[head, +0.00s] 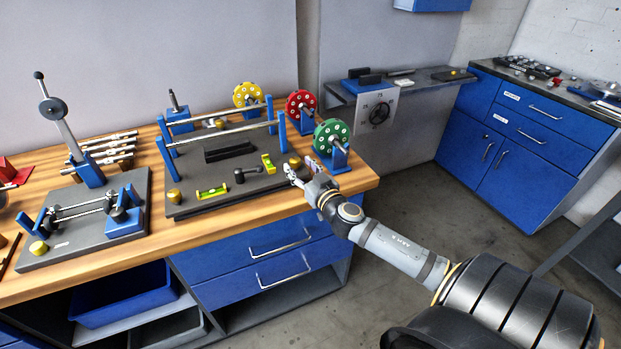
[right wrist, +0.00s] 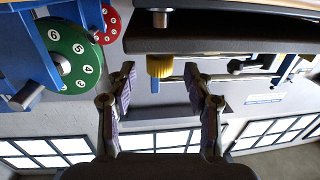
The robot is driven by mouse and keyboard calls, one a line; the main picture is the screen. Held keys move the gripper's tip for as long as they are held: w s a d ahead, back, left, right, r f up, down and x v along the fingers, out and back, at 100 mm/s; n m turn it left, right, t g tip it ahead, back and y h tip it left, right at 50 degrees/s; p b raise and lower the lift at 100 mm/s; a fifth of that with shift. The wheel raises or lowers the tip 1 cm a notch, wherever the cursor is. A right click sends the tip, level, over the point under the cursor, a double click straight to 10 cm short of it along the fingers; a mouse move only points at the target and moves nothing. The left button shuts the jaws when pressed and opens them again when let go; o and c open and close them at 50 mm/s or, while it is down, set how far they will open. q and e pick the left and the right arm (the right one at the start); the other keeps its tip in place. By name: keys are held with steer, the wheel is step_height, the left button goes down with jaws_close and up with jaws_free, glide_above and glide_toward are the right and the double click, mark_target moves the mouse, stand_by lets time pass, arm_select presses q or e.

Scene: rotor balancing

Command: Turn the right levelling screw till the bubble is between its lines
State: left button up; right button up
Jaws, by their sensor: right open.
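The right levelling screw, a brass knob (head: 295,162), is at the right front of the dark balancing stand base (head: 240,197). In the right wrist view, the knurled yellow knob (right wrist: 160,66) appears between and beyond my fingertips, apart from them. My right gripper (head: 296,174) is open and empty, close in front of the knob; its two fingers also show in the right wrist view (right wrist: 160,72). A yellow-green bubble level (head: 212,191) lies at the front of the base, and another (head: 268,161) stands near the screw. The bubble's place against its lines is too small to tell. My left gripper is out of view.
Green (head: 331,136), red (head: 301,104) and yellow (head: 247,95) numbered discs stand on blue holders to the right and behind. A left brass knob (head: 174,196) is at the base's left front. Another blue fixture (head: 127,221) stands left on the wooden bench (head: 220,221).

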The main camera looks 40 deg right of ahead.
steer(key=s+a, duration=0.1)
steer(key=s, duration=0.7)
steer(key=shift+s, duration=0.35)
